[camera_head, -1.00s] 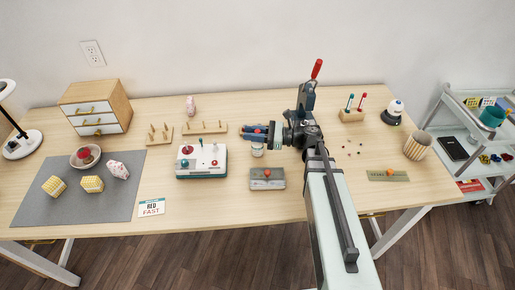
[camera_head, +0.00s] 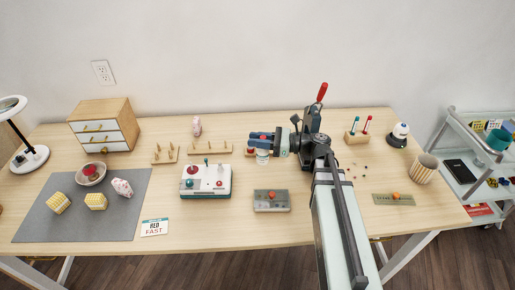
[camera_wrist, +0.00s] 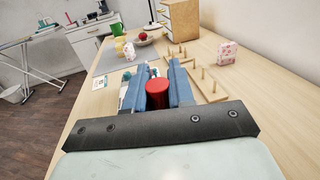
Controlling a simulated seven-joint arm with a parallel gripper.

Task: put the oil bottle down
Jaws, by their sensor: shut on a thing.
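The bottle hangs upright, over the back middle of the table (camera_head: 330,225). I cannot tell exactly how far its base is from the tabletop.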

